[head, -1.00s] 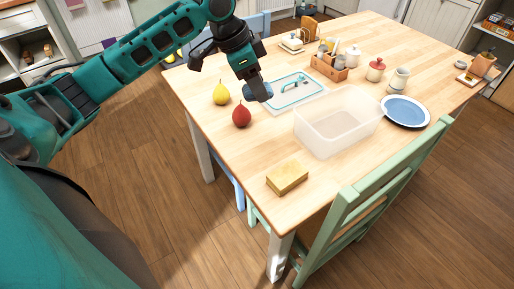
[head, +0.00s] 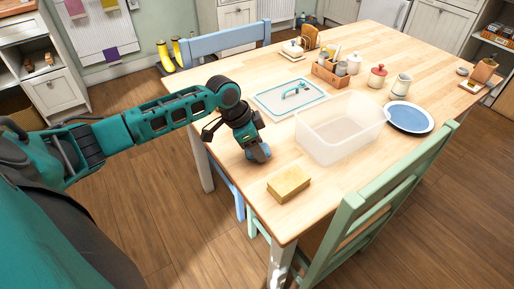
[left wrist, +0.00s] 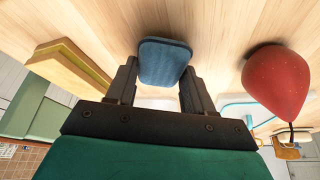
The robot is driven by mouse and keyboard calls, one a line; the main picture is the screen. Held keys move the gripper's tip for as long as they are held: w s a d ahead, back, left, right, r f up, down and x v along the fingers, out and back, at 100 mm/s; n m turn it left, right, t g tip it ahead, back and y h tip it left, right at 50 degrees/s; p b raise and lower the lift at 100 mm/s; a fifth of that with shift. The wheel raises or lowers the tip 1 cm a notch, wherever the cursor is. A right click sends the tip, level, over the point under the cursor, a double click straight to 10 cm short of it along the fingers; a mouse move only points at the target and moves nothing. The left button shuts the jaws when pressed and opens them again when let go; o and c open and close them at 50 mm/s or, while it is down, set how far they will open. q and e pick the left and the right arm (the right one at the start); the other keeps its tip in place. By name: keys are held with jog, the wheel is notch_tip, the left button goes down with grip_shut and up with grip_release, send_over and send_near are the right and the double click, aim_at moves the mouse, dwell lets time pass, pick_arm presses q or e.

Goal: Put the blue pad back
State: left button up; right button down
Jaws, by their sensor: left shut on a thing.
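The blue pad (head: 260,153) is a small rounded block held by my left gripper (head: 257,145). In the left wrist view the pad (left wrist: 165,62) sits between the two fingers of the gripper (left wrist: 158,88), which are shut on it. The gripper points down close over the wooden table, between the clear bin and the table's left edge. I cannot tell whether the pad touches the tabletop. My right gripper is not in view.
A yellow sponge (head: 289,184) lies nearer the front edge. A clear bin (head: 340,130) stands to the right; its lid (head: 290,97) lies behind. A red pear (left wrist: 275,85) is close beside the gripper; my arm hides it in the head view. A blue plate (head: 409,117) is farther right.

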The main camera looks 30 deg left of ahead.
pick_arm(q)
jog(key=shift+f, duration=0.5)
jog(key=o, duration=0.9)
jog(key=shift+o, duration=0.2)
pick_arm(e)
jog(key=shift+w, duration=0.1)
pick_arm(q)
jog(key=p+v, duration=0.2)
jog(key=v, duration=1)
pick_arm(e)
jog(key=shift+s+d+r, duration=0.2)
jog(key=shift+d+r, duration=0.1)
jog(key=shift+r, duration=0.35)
